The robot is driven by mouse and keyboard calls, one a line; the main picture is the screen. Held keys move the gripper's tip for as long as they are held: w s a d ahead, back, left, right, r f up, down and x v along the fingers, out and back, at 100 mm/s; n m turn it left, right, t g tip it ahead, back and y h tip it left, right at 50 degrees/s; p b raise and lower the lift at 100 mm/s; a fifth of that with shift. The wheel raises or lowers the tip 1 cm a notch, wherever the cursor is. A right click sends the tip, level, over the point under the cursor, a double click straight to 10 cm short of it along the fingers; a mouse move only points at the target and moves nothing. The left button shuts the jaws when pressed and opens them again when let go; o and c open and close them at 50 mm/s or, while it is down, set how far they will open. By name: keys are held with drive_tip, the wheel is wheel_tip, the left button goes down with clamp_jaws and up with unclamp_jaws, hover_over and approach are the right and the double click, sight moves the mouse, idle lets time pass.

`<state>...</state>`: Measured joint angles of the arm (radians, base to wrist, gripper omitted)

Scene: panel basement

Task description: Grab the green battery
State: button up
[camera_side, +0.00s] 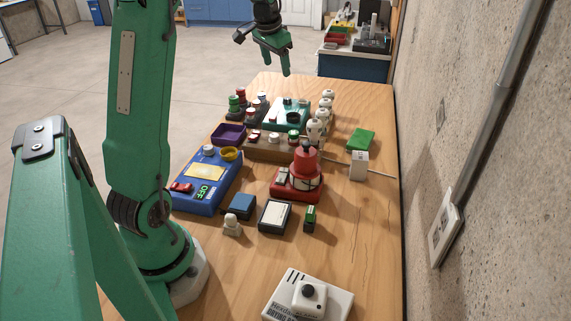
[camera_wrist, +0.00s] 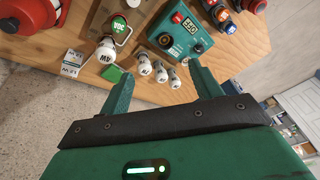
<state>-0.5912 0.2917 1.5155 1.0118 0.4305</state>
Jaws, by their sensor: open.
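A small upright green block with dark parts (camera_side: 310,217) stands on the near part of the wooden table in the side view, right of a dark framed panel. It looks most like the green battery, but its marking is too small to read. I cannot pick it out in the wrist view. My gripper (camera_side: 279,70) is open and empty, high above the far end of the table and well away from this block. In the wrist view my gripper (camera_wrist: 162,82) has its two green fingers spread apart, with the tabletop and several parts beyond them.
A red device (camera_side: 297,185) stands behind the block, and a blue meter (camera_side: 207,182) lies to the left. A flat green box (camera_side: 361,138) and a white block (camera_side: 359,166) are farther right. White bulbs (camera_side: 318,126) stand behind. The table's right front is mostly clear beside the wall.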

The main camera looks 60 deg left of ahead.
drive_tip(key=a+f, duration=0.4)
drive_tip(key=a, duration=0.3)
drive_tip(key=a+f, duration=0.3)
drive_tip(key=a, duration=0.4)
drive_tip(key=n+g, duration=0.1)
hover_over(233, 97)
drive_tip(key=d, duration=0.1)
wheel_tip(233, 97, down, 8)
drive_tip(key=shift+s+f, duration=0.2)
drive_tip(key=shift+f, duration=0.95)
drive_tip(key=shift+f, duration=0.1)
drive_tip(key=shift+x, duration=2.55)
drive_tip(key=shift+s+a, duration=0.1)
drive_tip(key=c, duration=1.2)
